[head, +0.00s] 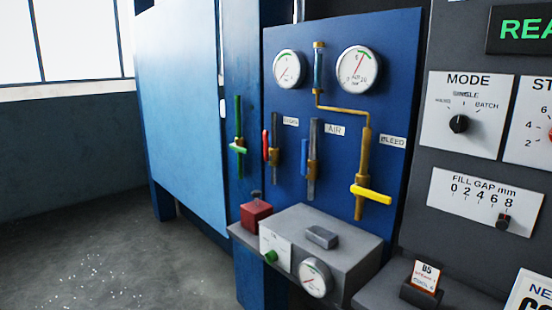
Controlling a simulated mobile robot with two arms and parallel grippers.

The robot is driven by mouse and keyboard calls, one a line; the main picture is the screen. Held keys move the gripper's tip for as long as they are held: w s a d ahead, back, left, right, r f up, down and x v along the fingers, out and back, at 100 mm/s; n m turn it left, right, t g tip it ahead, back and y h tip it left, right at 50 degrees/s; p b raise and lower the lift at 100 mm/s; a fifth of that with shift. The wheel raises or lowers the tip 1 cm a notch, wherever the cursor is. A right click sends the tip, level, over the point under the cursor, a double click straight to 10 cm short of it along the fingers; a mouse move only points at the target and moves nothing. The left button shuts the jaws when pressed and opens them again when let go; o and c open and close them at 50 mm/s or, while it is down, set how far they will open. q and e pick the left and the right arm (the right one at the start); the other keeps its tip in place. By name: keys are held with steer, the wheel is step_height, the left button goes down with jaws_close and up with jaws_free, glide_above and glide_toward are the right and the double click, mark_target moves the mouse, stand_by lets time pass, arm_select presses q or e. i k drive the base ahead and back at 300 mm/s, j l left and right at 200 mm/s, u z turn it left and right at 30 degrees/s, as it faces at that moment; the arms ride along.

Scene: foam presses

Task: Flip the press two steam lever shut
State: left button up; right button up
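The red lever (266,145) is on the left valve of the blue panel (345,90). It stands upright, along its pipe (276,160). A small label (290,121) beside it is too blurred to read surely, but it may say steam. I cannot see a press number on the panel. A blue lever (304,156) stands upright beside the pipe under the AIR label (335,130). A yellow lever (371,194) lies crosswise on the brass pipe near the BLEED label (393,141). Neither of my grippers shows.
A grey box (335,240) with a gauge (315,278) and a red block (256,215) project below the levers. A green valve lever (238,148) is on the post at left. A dark control panel (450,165) stands at right. Open floor (100,250) lies at left.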

mark_target(267, 158)
steer(key=i+j, duration=0.75)
steer(key=j, duration=0.2)
steer(key=i+j+u, duration=0.1)
steer(key=i+j, duration=0.15)
steer(key=j, duration=0.2)
steer(key=i+j, duration=0.3)
steer(key=j, duration=0.15)
steer(key=i+j, duration=0.3)
steer(key=j, duration=0.2)
steer(key=u, duration=0.05)
